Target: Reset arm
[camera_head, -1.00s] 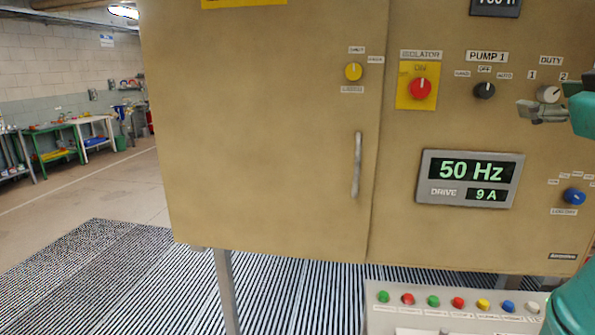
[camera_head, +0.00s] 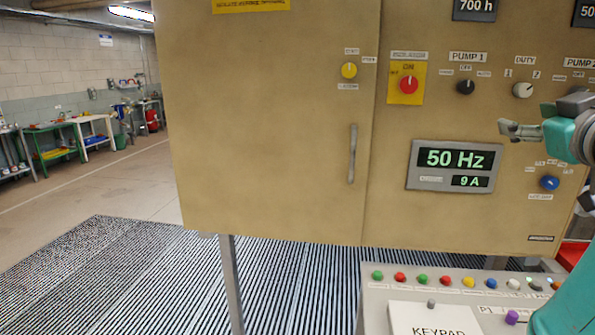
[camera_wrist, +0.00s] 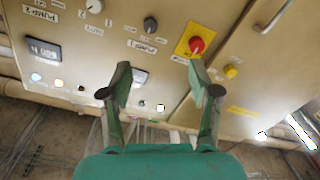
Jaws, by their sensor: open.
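My gripper (camera_head: 507,130) is at the right of the head view, in front of the tan control cabinet (camera_head: 275,130). It appears below the grey DUTY knob (camera_head: 523,90) and apart from it. In the wrist view my gripper (camera_wrist: 160,93) has its two fingers spread wide, with nothing between them. The cabinet face, tilted in that view, lies beyond the fingertips. The red isolator knob (camera_wrist: 197,45) on its yellow plate shows just above the right finger. Part of my teal arm shows at the right edge of the head view.
A sloped console (camera_head: 375,300) with several coloured buttons and a KEYPAD box (camera_head: 435,320) stands low at the right. The cabinet door has a vertical handle (camera_head: 352,154). Open floor (camera_head: 100,190) and striped grating lie left, with benches (camera_head: 55,145) farther back.

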